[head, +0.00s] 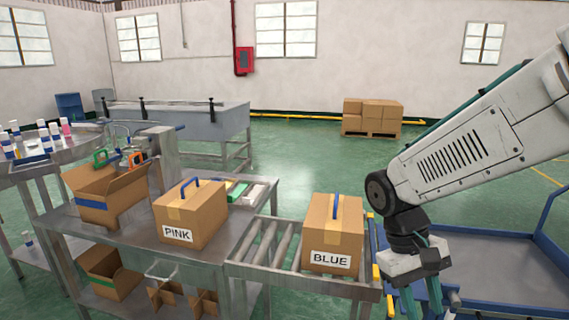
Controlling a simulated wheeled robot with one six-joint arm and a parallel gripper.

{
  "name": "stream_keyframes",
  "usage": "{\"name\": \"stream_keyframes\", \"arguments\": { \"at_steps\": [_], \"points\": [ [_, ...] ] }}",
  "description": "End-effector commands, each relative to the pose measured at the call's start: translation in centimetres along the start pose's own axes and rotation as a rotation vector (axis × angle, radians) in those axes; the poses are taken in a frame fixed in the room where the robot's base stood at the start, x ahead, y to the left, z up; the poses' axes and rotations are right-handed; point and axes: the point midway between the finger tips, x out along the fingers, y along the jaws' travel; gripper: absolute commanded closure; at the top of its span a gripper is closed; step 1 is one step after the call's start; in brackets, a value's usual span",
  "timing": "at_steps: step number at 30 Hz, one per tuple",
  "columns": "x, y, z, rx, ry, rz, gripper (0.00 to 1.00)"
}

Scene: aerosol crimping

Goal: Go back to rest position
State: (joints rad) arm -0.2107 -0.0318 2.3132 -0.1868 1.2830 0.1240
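My gripper (420,300) hangs at the lower right at the end of my arm, pointing down. Its two teal fingers stand apart with nothing seen between them; their tips are cut off by the bottom edge. A closed cardboard box labelled BLUE (334,232), with a blue handle, stands on the roller conveyor (258,246) just left of my gripper, apart from it. A closed box labelled PINK (192,214) stands on the metal table (133,236) further left.
An open cardboard box (106,197) stands at the table's left. A round table (62,160) at far left holds several bottles. A blue-framed cart (500,258) is behind my gripper at right. Stacked boxes (372,114) sit on a pallet at the back; the green floor between is clear.

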Motion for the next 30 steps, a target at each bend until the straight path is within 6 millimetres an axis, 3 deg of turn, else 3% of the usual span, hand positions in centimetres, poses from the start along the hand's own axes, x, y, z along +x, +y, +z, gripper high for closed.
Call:
{"name": "stream_keyframes", "arguments": {
  "at_steps": [6, 15, 21, 30],
  "points": [
    [-1.1, 0.4, 6.0, 0.022, 0.17, -0.125, 0.65],
    [-1.5, 0.7, 12.1, 0.126, 0.394, -0.221, 0.65],
    [-2.4, 1.5, 13.8, 0.176, 0.49, -0.221, 0.65],
    [-2.6, 1.8, 14.0, 0.192, 0.503, -0.221, 0.65]
  ]
}}
